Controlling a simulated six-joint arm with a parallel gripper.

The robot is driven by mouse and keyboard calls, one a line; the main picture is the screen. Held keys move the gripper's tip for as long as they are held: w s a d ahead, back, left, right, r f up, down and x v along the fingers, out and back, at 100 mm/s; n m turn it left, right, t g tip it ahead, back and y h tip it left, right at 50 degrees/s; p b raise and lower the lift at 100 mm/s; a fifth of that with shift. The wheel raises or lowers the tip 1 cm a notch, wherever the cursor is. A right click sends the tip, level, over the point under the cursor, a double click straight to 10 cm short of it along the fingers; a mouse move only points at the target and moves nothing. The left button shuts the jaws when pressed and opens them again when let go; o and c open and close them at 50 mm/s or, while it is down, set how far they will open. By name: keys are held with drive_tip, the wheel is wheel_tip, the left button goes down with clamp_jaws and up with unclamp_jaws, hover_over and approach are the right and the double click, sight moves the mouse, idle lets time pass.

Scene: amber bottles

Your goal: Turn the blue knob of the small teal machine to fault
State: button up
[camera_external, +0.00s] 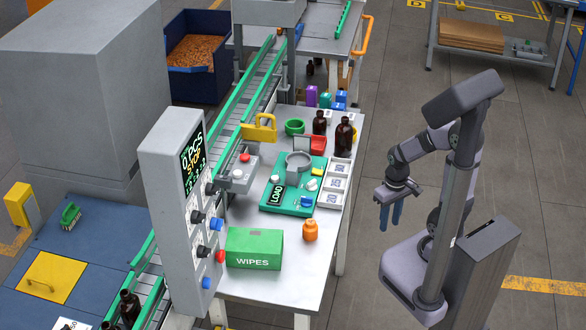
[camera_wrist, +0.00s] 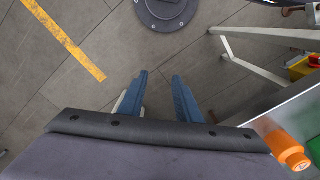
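The small teal machine (camera_external: 272,208) sits on the white workbench in the external view. It has a dark display reading LOAD (camera_external: 277,194), a grey round part on top and pale knobs at its right. Its blue knob (camera_external: 306,201) is near the front right corner; its pointer direction is too small to read. My gripper (camera_external: 390,226) hangs to the right of the bench, over the floor, well apart from the machine. In the wrist view its two blue fingers (camera_wrist: 160,76) are spread with only floor between them. The blue knob is not visible there.
An orange bottle (camera_external: 310,231) stands near the bench's front right; it also shows in the wrist view (camera_wrist: 288,150). A green WIPES box (camera_external: 254,249), a tall control panel (camera_external: 172,210), white trays (camera_external: 334,184) and amber bottles (camera_external: 343,136) surround the machine.

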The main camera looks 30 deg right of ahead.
wheel_tip(320, 180, up, 14)
drive_tip(key=n+p, duration=0.4)
drive_tip(key=n, duration=0.5)
hover_over(307, 197)
drive_tip(key=shift+f+p, duration=1.2)
drive_tip(key=shift+f, duration=2.5)
clamp_jaws()
